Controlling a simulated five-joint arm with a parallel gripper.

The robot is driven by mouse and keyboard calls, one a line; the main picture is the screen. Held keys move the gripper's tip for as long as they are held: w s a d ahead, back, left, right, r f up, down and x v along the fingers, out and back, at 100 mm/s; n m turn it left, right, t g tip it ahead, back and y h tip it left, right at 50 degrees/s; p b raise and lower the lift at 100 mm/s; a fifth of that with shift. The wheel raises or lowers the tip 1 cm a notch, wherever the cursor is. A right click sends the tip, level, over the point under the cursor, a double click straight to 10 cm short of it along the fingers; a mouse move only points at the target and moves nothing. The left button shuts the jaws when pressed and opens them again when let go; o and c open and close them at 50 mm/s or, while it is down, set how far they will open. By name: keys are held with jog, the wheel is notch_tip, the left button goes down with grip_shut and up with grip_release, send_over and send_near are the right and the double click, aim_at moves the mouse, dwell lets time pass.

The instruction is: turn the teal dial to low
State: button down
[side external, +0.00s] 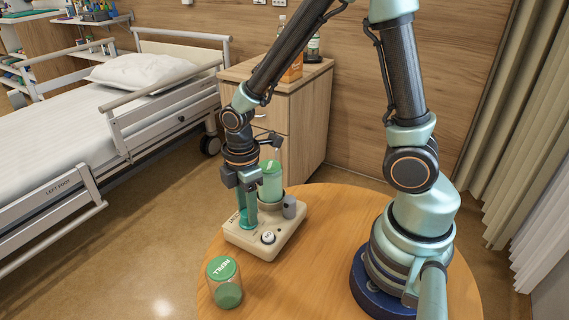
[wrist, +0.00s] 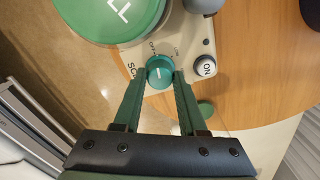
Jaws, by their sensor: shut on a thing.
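The teal dial (wrist: 159,72) sits on the cream-coloured device (wrist: 205,45), with small markings around it. A pale pointer line on its top points roughly up in the wrist view. The markings are small and hard to read. My gripper (wrist: 159,76) has one finger on each side of the dial and is shut on it. In the side view my gripper (side external: 246,222) reaches down onto the left part of the device (side external: 277,244), and the fingers partly hide the dial.
A green-lidded canister (side external: 270,182) and a grey cylinder (side external: 290,207) stand on the device, close to my gripper. A white ON button (side external: 268,237) is at its front. A green-lidded REFILL jar (side external: 224,283) stands on the round wooden table (side external: 318,255), which is clear in front of the device.

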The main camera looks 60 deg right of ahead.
jog(key=m, duration=0.5)
jog(key=shift+m, duration=2.5)
jog(key=shift+c, duration=2.3)
grip_release()
notch_tip(320, 180, up, 12)
jog(key=shift+r, duration=0.1)
